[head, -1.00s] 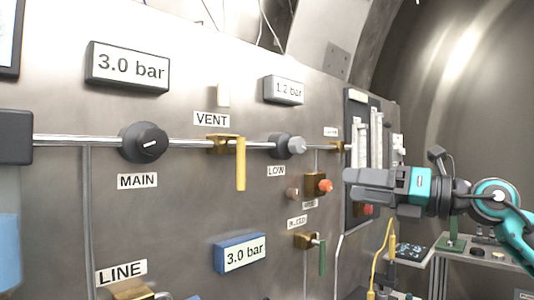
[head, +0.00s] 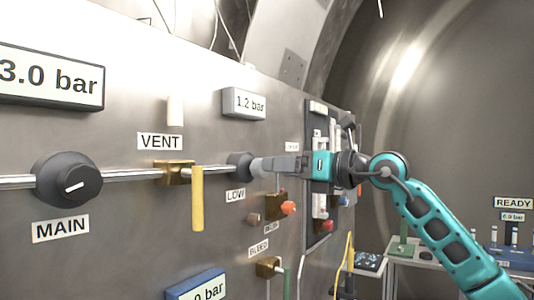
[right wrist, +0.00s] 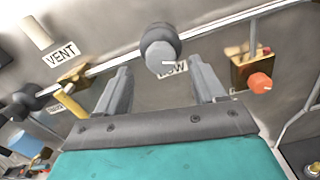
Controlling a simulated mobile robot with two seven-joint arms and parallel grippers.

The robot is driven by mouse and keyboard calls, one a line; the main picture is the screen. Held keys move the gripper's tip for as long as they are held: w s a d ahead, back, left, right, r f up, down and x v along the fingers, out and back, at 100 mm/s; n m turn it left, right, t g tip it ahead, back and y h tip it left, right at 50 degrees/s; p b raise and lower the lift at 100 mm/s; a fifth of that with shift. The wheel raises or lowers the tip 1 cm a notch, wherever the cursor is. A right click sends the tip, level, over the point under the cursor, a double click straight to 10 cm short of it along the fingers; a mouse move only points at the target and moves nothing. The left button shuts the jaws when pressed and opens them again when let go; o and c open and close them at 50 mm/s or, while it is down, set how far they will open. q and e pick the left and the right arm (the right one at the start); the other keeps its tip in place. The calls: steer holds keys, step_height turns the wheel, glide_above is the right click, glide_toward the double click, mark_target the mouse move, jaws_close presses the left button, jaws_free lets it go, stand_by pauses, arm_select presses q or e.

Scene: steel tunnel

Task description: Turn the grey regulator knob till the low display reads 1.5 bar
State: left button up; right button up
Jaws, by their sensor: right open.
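The grey regulator knob (head: 256,169) sits on the pipe above the LOW label (head: 235,196). Its light grey face shows in the right wrist view (right wrist: 162,54), just beyond and between the fingertips. The low display (head: 243,103) above it reads 1.2 bar. My right gripper (head: 268,168) is in front of the knob, level with it, and partly covers it in the head view. In the right wrist view its jaws (right wrist: 163,80) are open, with nothing held between them. My left gripper is not in view.
The yellow VENT lever (head: 197,198) hangs left of the knob. The black MAIN knob (head: 68,180) is farther left. A brass valve with an orange button (head: 288,208) sits below right of the knob. A dark gauge panel (head: 322,215) stands behind my right wrist.

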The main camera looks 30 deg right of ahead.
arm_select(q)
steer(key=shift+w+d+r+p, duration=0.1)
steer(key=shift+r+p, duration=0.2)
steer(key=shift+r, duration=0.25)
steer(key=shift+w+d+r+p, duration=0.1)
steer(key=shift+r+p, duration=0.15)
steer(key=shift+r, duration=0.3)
arm_select(e)
steer(key=x, duration=0.4)
steer(key=shift+w+a, duration=0.1)
steer(key=shift+w, duration=0.1)
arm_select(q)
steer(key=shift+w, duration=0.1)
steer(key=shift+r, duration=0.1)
arm_select(e)
steer(key=shift+c, duration=0.2)
steer(key=c, duration=1)
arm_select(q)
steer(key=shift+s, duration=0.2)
